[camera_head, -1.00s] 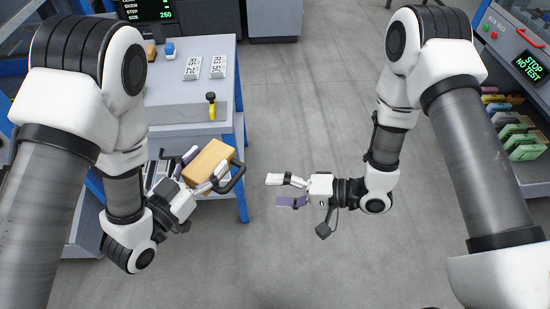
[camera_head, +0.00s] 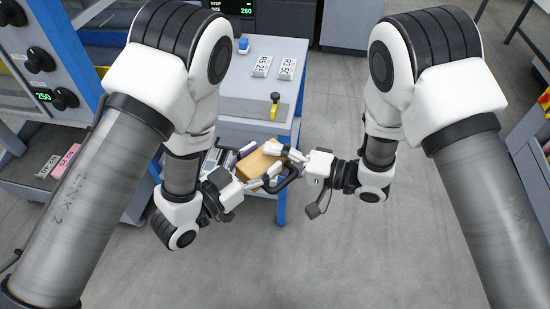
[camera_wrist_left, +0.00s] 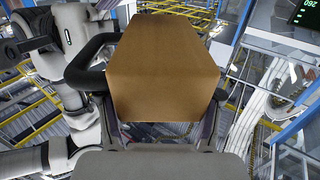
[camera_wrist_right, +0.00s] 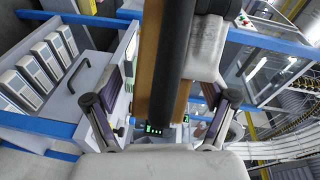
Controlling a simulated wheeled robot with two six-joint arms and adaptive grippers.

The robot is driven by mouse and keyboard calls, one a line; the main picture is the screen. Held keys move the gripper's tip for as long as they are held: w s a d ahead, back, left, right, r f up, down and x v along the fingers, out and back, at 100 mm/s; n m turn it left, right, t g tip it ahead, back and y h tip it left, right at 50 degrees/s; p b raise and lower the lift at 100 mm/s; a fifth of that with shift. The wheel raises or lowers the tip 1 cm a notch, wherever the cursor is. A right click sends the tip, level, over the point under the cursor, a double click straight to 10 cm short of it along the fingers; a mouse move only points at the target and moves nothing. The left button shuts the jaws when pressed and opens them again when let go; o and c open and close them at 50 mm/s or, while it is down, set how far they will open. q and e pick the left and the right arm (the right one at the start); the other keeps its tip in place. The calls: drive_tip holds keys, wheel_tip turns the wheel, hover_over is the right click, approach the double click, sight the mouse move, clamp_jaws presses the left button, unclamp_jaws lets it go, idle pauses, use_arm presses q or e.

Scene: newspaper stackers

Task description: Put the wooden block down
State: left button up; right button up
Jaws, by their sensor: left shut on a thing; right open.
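The tan wooden block (camera_head: 257,161), with a black looped handle (camera_head: 290,178), is held up in front of the grey bench. My left gripper (camera_head: 250,170) is shut on the block, which fills the middle of the left wrist view (camera_wrist_left: 165,65). My right gripper (camera_head: 281,162) is open at the block's right side. In the right wrist view, the black handle (camera_wrist_right: 176,50) and a strip of the block (camera_wrist_right: 150,60) lie between its spread fingers, with gaps showing on both sides. Contact between the right fingers and the block cannot be told.
The grey bench (camera_head: 250,83) behind has two white label blocks (camera_head: 274,67), a blue item (camera_head: 243,44) and a yellow-and-black knob (camera_head: 275,106). A grey machine with black knobs (camera_head: 40,60) stands at left. The floor (camera_head: 340,240) in front and right is open.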

drive_tip(key=shift+a, duration=0.1)
drive_tip(key=shift+c, duration=0.4)
drive_tip(key=c, duration=1.4)
use_arm(q)
drive_tip(key=o, duration=1.5)
use_arm(e)
clamp_jaws()
use_arm(q)
drive_tip(key=shift+o, duration=0.2)
